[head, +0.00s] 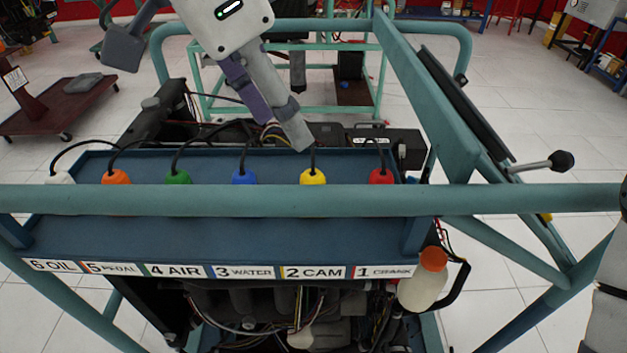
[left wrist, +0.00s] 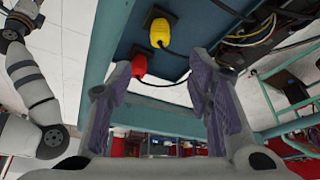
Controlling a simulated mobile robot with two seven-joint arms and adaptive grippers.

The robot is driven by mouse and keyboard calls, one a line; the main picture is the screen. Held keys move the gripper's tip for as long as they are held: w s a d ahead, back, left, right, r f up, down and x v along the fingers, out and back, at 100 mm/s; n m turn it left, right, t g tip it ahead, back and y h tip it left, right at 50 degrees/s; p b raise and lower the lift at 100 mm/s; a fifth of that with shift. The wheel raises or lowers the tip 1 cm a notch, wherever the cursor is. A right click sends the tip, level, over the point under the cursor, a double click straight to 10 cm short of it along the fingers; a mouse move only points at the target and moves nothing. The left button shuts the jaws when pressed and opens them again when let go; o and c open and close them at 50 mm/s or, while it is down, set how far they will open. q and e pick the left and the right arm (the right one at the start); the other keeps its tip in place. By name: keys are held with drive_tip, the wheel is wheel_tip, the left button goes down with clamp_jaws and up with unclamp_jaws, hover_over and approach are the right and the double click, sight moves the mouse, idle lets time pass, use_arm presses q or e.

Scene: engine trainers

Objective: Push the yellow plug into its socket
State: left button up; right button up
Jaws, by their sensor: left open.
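The yellow plug (head: 313,178) stands on the blue panel above the "2 CAM" label, with a black cable from its top; the green front bar hides its lower part. In the left wrist view the yellow plug (left wrist: 160,31) sits at a dark square socket (left wrist: 149,19); how deep it sits I cannot tell. My left gripper (head: 283,132) is open and empty, just above and behind the yellow plug in the head view. In the left wrist view its two purple-padded fingers (left wrist: 160,78) are spread, with the yellow plug beyond the gap between them, apart from both. My right gripper is not seen.
The red plug (head: 381,177) is right of the yellow one, the blue plug (head: 244,178) left; green, orange and white plugs are farther left. The green front bar (head: 300,199) crosses before the row. A slanted green post (head: 425,95) and a bottle (head: 424,284) are at right.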

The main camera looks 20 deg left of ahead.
sight(310, 174)
use_arm(q)
drive_tip(key=x, duration=0.6)
drive_tip(key=shift+w+f, duration=0.1)
drive_tip(key=shift+f, duration=0.05)
drive_tip(key=x, duration=0.5)
drive_tip(key=shift+s+a+f, duration=0.15)
drive_tip(key=shift+s+f, duration=0.05)
drive_tip(key=shift+s, duration=0.05)
clamp_jaws()
